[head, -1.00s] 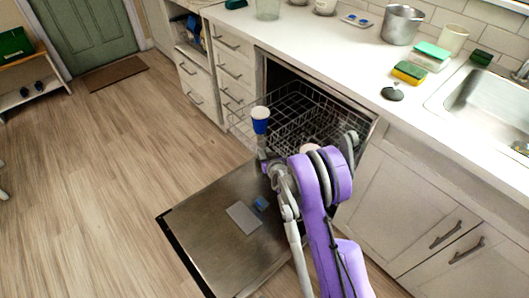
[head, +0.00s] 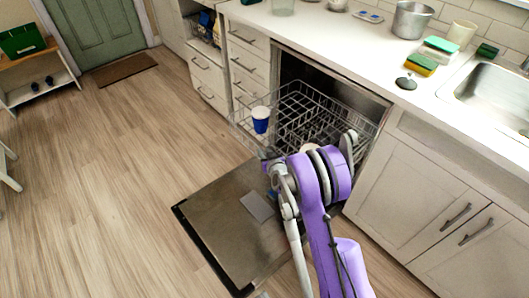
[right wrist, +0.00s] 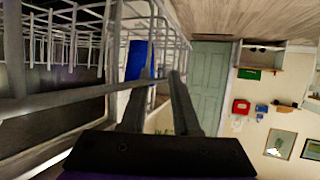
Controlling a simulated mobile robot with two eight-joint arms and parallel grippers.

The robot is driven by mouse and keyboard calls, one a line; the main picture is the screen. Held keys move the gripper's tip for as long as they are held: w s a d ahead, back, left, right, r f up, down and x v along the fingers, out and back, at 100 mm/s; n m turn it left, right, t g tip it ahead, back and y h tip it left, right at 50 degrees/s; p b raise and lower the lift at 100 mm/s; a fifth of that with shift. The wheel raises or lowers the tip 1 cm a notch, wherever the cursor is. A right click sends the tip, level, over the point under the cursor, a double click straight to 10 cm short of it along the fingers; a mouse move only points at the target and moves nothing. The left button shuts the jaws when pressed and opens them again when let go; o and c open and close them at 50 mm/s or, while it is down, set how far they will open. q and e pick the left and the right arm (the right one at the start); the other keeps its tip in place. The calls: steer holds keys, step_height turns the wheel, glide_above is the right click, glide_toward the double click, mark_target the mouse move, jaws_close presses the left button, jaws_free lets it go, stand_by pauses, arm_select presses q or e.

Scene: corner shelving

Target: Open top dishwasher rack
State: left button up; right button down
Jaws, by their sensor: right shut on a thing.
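The top dishwasher rack (head: 290,112) is a grey wire basket, pulled well out of the dishwasher in the head view. The dishwasher door (head: 215,222) is folded down flat below it. My right gripper (head: 268,154) is at the front of the rack, mostly hidden by my purple arm. In the right wrist view, the fingers of my right gripper (right wrist: 160,90) are close together at the rack's wires (right wrist: 60,105), shut on the rack. A blue cup (head: 261,121) with a white rim is at the rack's front; it also shows in the wrist view (right wrist: 137,62). My left gripper is out of view.
The counter (head: 350,50) runs above the dishwasher, with a metal pot (head: 411,20), sponges (head: 421,66) and a sink (head: 485,85). Drawers (head: 248,65) stand left of the opening. The wooden floor (head: 120,140) at left is clear.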

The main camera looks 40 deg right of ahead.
steer(key=c, duration=0.8)
jaws_free()
steer(key=p+v, duration=0.1)
steer(key=v, duration=0.9)
steer(key=shift+s+r+p, duration=0.15)
steer(key=shift+s+p, duration=0.2)
